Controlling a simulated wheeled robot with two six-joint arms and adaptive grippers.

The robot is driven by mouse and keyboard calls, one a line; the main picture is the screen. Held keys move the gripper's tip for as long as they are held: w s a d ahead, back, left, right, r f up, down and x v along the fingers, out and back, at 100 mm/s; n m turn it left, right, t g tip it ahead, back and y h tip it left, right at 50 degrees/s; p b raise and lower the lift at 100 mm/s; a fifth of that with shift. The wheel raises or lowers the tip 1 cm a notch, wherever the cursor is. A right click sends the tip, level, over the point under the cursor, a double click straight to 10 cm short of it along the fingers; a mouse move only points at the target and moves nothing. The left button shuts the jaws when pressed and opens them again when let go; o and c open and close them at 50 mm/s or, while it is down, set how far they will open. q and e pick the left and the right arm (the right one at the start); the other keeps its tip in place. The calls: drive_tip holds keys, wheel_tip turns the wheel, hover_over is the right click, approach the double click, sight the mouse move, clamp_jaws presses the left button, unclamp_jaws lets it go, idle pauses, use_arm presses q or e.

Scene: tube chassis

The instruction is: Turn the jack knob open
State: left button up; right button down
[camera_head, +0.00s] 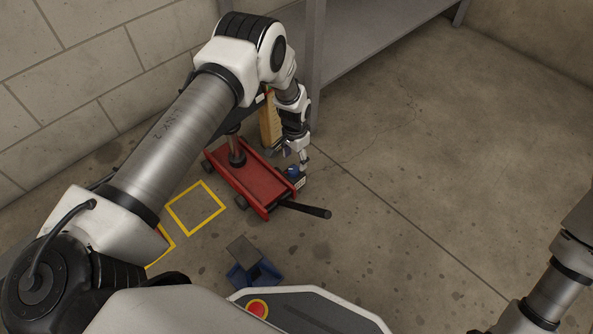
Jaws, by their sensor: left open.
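A red floor jack (256,183) stands on the concrete floor near the middle of the view, with a black handle bar (305,209) sticking out to the right. A small blue knob (293,171) shows at the jack's right end. My left gripper (304,167) reaches down from above and is open right beside the knob; whether it touches the knob is too small to tell. My right arm shows at the lower right edge, but its gripper is out of view.
A yellow square outline (195,207) is marked on the floor left of the jack. A blue object with a grey plate (250,272) lies in front. A grey metal shelf (365,40) stands behind, beside a block wall (90,70). The floor to the right is clear.

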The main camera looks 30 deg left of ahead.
sight(295, 168)
use_arm(q)
wheel_tip(295, 168, down, 5)
drive_tip(key=shift+r+b, duration=0.1)
drive_tip(key=shift+b, duration=0.85)
use_arm(e)
wheel_tip(295, 168, down, 3)
drive_tip(key=shift+r, duration=0.15)
use_arm(q)
drive_tip(key=c, duration=1.2)
drive_tip(key=shift+o, duration=0.2)
